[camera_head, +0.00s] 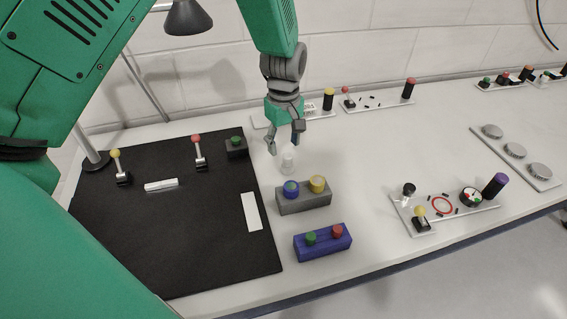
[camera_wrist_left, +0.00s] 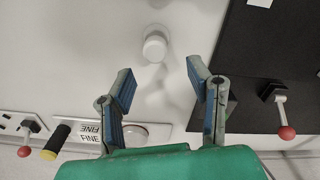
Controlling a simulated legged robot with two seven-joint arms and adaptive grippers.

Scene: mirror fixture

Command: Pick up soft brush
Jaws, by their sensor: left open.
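A small white upright piece with a rounded top (camera_head: 288,160) stands on the white table below my left gripper; whether it is the soft brush I cannot tell. It also shows in the left wrist view as a white knob-like cylinder (camera_wrist_left: 155,46), just beyond and roughly between the fingertips. My left gripper (camera_head: 285,140) is open and empty, pointing down above this piece. Its two fingers also show spread apart in the left wrist view (camera_wrist_left: 160,76). My right gripper is not in view.
A black mat (camera_head: 130,240) at left bears levers and a white bar (camera_head: 161,184). A grey button box (camera_head: 303,203) and a blue one (camera_head: 322,242) stand in front of the gripper. Panels line the back wall. The table between the boxes and the right panel (camera_head: 430,228) is clear.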

